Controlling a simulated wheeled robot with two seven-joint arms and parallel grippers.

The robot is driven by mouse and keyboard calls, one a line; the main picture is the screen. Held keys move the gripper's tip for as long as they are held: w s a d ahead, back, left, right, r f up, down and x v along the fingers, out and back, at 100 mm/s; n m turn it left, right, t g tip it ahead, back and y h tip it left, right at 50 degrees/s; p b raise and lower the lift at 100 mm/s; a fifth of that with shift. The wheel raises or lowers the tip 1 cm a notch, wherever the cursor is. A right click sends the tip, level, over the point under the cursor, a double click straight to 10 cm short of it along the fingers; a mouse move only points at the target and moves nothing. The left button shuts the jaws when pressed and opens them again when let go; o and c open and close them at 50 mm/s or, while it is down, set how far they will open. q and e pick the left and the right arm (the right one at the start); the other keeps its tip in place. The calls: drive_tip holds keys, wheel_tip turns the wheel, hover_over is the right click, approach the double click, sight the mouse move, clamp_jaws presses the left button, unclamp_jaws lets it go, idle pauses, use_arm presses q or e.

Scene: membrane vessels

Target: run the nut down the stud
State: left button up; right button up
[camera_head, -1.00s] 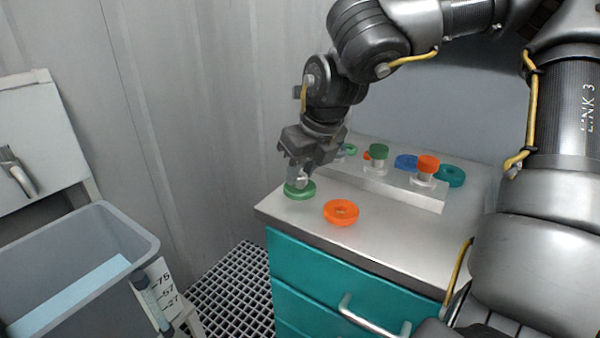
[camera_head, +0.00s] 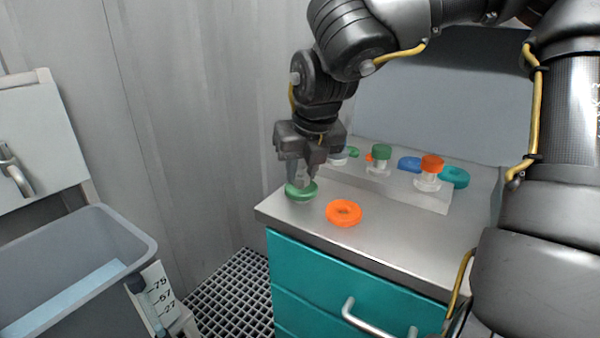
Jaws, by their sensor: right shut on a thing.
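My right gripper (camera_head: 302,184) comes down from above at the left front corner of the cabinet top. It is shut on a green ring-shaped piece (camera_head: 302,195), which looks slightly tilted and is at or just above the surface. The fingers hide part of this piece. An orange ring (camera_head: 344,213) with a central hole lies flat to its right, apart from the gripper. I cannot make out a stud, and which ring is the nut is not clear. My left gripper is not in view.
A pale raised block (camera_head: 400,190) behind carries a green-capped clear vessel (camera_head: 381,158) and an orange-capped one (camera_head: 431,172). Blue (camera_head: 410,163) and teal (camera_head: 454,177) rings lie behind it. A grey bin (camera_head: 90,250) stands at left. The cabinet top's (camera_head: 400,240) front right is clear.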

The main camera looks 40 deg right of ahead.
drive_tip(key=shift+w+d+m+h, duration=0.1)
drive_tip(key=shift+d+m+h, duration=0.2)
drive_tip(key=shift+m, duration=0.3)
drive_tip(key=shift+c, duration=0.5)
drive_tip(key=shift+a+m, duration=0.15)
drive_tip(key=shift+m, duration=0.55)
drive_tip(key=shift+r+m+g+h, duration=0.1)
drive_tip(key=shift+m+g+h, duration=0.4)
drive_tip(key=shift+m, duration=1)
drive_tip(key=o, duration=1.1)
drive_tip(key=shift+d+f, duration=0.2)
drive_tip(key=shift+d, duration=0.2)
drive_tip(key=shift+a, duration=0.25)
use_arm(q)
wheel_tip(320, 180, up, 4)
drive_tip(key=p, duration=0.4)
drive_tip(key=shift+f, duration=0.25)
use_arm(e)
wheel_tip(320, 180, up, 4)
drive_tip(key=shift+d+r, duration=0.1)
drive_tip(key=shift+r, duration=0.15)
